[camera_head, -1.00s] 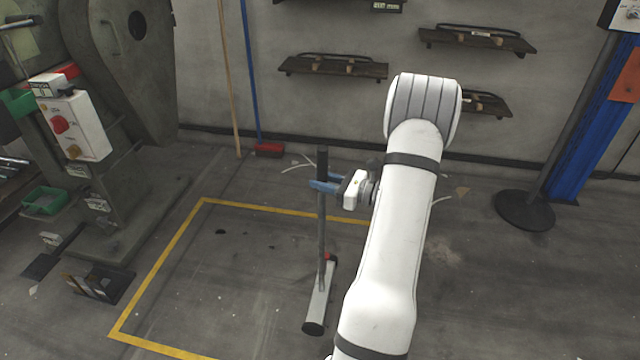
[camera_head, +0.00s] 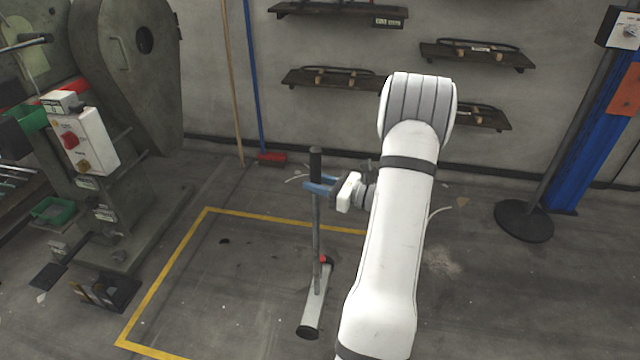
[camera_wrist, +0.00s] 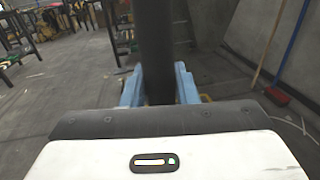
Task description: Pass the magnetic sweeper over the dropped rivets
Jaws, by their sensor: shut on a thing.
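The magnetic sweeper has a dark upright handle (camera_head: 316,222) and a grey bar head (camera_head: 316,297) with a dark end cap and a small red part. Its head is at floor level inside the yellow floor outline; I cannot tell whether it touches the floor. In the wrist view the handle (camera_wrist: 155,50) stands between the blue fingers (camera_wrist: 158,88). Small specks (camera_head: 224,241) lie on the floor left of the sweeper; I cannot tell which are rivets.
A green press (camera_head: 140,215) with a control box (camera_head: 85,140) and pedals stands at left. A red broom (camera_head: 272,158) leans on the back wall. A blue post (camera_head: 585,120) and a round black base (camera_head: 524,218) stand at right. Floor inside the yellow line (camera_head: 165,275) looks mostly clear.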

